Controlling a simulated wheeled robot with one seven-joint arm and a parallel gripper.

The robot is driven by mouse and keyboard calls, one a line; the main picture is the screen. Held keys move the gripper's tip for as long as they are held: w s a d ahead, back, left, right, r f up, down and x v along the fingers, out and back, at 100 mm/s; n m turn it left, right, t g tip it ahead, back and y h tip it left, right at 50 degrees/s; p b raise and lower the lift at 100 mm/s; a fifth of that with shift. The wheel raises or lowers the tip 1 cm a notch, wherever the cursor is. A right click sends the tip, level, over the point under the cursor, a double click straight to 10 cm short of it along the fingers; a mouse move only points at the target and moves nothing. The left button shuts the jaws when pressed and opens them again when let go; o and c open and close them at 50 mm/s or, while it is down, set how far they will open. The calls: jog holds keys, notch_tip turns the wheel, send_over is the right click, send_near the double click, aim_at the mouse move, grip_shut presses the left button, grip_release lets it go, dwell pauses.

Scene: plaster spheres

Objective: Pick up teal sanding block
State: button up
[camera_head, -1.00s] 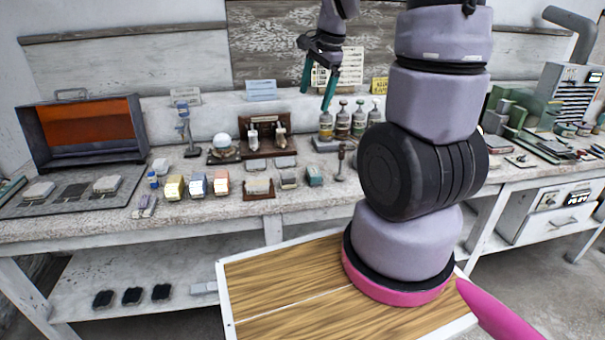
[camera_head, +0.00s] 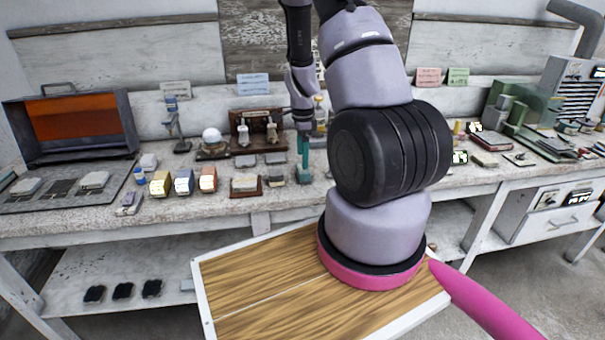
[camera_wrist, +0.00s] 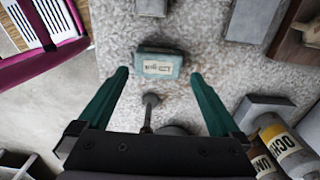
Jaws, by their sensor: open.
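The teal sanding block (camera_wrist: 160,64) lies on the speckled bench top in the wrist view, with a pale printed label on its side. My gripper (camera_wrist: 157,80) is open, and its two teal fingers point toward the block, one to each side. The block sits around or just beyond the fingertips; the exact gap in height is hard to tell. In the head view my gripper (camera_head: 303,160) is low over the bench, and the block (camera_head: 304,177) shows just below the fingers, partly hidden by them.
Grey blocks (camera_wrist: 256,18) lie near the block. A small dark stand (camera_wrist: 149,110) rises between my fingers, and labelled bottles (camera_wrist: 280,145) stand at lower right in the wrist view. The bench's front edge runs along the left. Yellow, blue and orange blocks (camera_head: 184,181) sit further left.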

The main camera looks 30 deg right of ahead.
jog(key=shift+s+f, duration=0.15)
jog(key=shift+f, duration=2.55)
jog(key=c, duration=1.1)
notch_tip(320, 180, up, 10)
jog(key=shift+r, duration=0.1)
jog(key=o, duration=0.7)
jog(key=c, duration=0.8)
